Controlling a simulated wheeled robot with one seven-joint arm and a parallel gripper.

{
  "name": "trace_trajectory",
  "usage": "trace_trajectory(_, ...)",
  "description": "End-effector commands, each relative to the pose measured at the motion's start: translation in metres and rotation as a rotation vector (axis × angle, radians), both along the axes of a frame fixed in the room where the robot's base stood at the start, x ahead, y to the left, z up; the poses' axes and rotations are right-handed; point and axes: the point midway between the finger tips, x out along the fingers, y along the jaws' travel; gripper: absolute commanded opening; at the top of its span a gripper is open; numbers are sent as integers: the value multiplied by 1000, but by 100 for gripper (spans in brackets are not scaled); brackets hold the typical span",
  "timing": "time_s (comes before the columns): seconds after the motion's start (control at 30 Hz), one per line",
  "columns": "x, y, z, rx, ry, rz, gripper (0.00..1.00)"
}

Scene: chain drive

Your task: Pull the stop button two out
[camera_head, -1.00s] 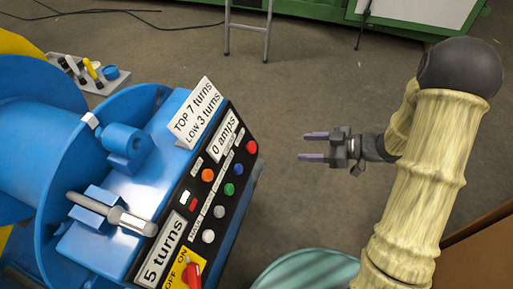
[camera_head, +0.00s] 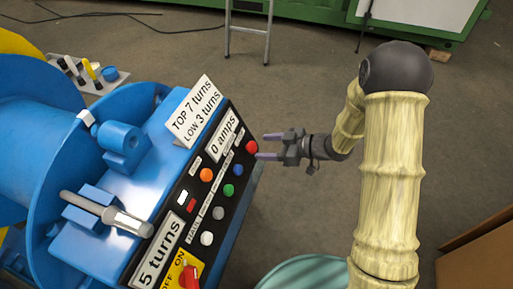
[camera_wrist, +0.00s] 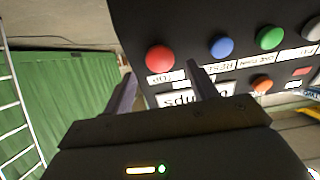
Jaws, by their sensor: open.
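A round red button (camera_head: 252,147) sits at the upper right end of the black control panel (camera_head: 246,170); its label is too small to read. I cannot tell from the labels which button is stop button two. My gripper (camera_head: 262,146) is open just to the right of this red button, its fingers pointing at the panel. In the wrist view the red button (camera_wrist: 159,58) shows between and beyond the two open fingertips (camera_wrist: 161,73). Nothing is held, and I cannot tell whether a finger touches the button.
Blue (camera_head: 238,169), green (camera_head: 228,190), orange (camera_head: 206,175) and white buttons share the panel. A red rotary switch (camera_head: 190,275) is at the panel's lower end. The blue machine fills the left. A ladder (camera_head: 248,30) stands behind.

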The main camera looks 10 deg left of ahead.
Motion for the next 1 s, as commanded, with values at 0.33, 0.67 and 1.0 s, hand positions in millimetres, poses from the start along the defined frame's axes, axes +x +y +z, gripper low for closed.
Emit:
trace_trajectory(0.33,2,37,-15,0,0,3,58)
trace_trajectory(0.67,2,37,-15,1,0,2,44)
trace_trajectory(1.0,2,37,-15,0,1,2,0)
